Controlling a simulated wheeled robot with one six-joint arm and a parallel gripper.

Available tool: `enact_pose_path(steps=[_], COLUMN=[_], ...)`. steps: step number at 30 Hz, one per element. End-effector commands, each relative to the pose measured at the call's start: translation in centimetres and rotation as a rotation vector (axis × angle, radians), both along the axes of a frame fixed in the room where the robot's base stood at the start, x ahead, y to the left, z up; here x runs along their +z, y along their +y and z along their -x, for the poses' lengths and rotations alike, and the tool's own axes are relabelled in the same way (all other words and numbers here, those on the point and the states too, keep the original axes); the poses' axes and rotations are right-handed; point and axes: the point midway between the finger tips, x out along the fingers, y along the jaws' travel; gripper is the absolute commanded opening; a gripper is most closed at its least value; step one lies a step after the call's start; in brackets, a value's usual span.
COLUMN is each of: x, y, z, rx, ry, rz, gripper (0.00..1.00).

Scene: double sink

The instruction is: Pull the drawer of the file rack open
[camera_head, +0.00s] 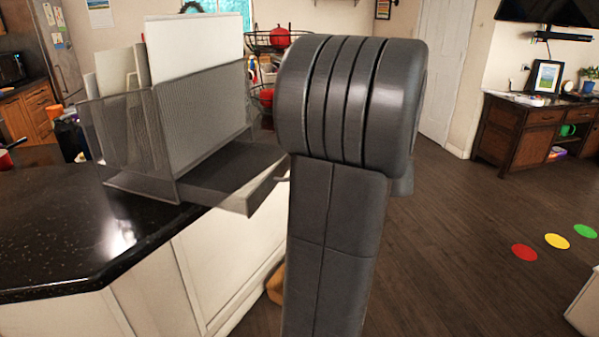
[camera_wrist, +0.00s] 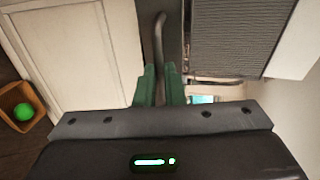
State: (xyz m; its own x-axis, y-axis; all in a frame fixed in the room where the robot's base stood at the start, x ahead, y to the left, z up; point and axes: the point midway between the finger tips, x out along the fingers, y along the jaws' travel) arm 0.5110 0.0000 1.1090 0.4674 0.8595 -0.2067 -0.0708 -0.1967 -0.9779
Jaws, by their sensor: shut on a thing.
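The file rack (camera_head: 205,115) is a grey mesh holder with papers in it, standing on the dark counter in the head view. Its low drawer (camera_head: 240,183) sticks out from the base past the counter edge, so it stands at least partly open. The drawer's thin curved handle (camera_head: 282,179) shows at its front, partly hidden by my arm. In the wrist view the grey handle (camera_wrist: 159,32) runs down between the green fingers of my gripper (camera_wrist: 160,76), which is shut on it. In the head view my arm hides the gripper.
The black counter (camera_head: 60,235) has white cabinets (camera_head: 225,255) below it. Open wooden floor (camera_head: 450,260) lies to the right, with coloured dots on it. In the wrist view a bin with a green ball (camera_wrist: 23,112) stands at the left.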

Motion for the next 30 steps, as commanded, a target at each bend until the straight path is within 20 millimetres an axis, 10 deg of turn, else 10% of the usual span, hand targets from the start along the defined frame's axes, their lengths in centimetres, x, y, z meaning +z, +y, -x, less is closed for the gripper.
enact_pose_path(steps=[3,7,19,30], x=[0.0,0.0,0.1,1.5], y=[0.0,0.0,-0.7,-6.7], z=[0.0,0.0,0.3,3.5], rx=[0.0,0.0,-0.002,-0.006], ry=[0.0,0.0,-0.001,-0.001], rz=[0.0,0.0,0.001,0.0], gripper=[0.0,0.31,0.31,0.31])
